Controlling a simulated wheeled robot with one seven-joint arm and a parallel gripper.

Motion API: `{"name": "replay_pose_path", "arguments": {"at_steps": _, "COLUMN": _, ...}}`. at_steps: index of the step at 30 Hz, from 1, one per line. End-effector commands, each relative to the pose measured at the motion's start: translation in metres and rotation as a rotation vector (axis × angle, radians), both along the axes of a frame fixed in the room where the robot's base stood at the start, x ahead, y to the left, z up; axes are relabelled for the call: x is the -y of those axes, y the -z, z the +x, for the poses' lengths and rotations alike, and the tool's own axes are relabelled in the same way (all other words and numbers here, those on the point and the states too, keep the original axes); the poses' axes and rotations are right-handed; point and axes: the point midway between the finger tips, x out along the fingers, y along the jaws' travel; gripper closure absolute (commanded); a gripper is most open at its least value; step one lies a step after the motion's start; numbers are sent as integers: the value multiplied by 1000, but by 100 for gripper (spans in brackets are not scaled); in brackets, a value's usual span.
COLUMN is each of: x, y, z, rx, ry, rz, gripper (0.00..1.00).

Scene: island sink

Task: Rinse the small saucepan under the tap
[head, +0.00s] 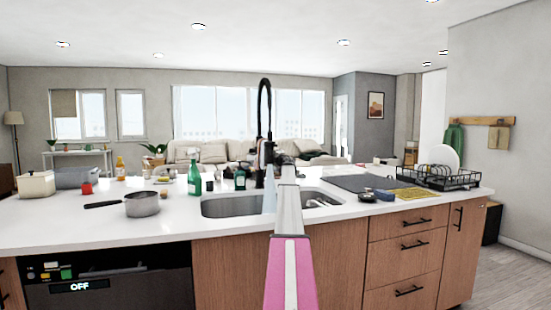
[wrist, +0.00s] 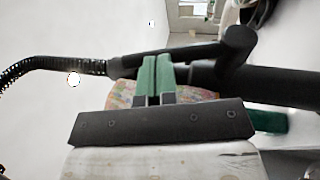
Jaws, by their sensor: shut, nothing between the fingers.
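The small grey saucepan (head: 142,204) stands upright on the white counter left of the sink, its dark handle pointing left. The sink (head: 232,206) is set into the counter at the middle. The tall black tap (head: 264,112) arches behind it and shows close up in the wrist view (wrist: 240,50). A pale bluish streak (head: 270,196) below the tap looks like running water. My gripper (wrist: 157,62) is shut and empty, its green fingers close against the black tap parts; I cannot tell if they touch. In the head view my arm hides part of the tap and sink.
A green spray bottle (head: 194,173) stands behind the sink's left side. A dark mat (head: 363,183) and a black dish rack (head: 440,177) with a white plate (head: 446,156) are at right. The counter in front of the saucepan is clear.

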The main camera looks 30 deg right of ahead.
Motion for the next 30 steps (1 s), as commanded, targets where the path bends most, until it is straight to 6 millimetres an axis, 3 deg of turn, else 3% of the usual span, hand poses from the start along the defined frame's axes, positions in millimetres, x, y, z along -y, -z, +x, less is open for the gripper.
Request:
{"name": "replay_pose_path", "arguments": {"at_steps": 8, "x": 0, "y": -1, "z": 0, "rx": 0, "ry": 0, "rz": 0, "gripper": 100}}
{"name": "replay_pose_path", "arguments": {"at_steps": 17, "x": 5, "y": -12, "z": 21, "rx": -1, "ry": -1, "rz": -1, "gripper": 100}}
{"name": "replay_pose_path", "arguments": {"at_steps": 30, "x": 4, "y": -13, "z": 20, "rx": 0, "ry": 0, "rz": 0, "gripper": 100}}
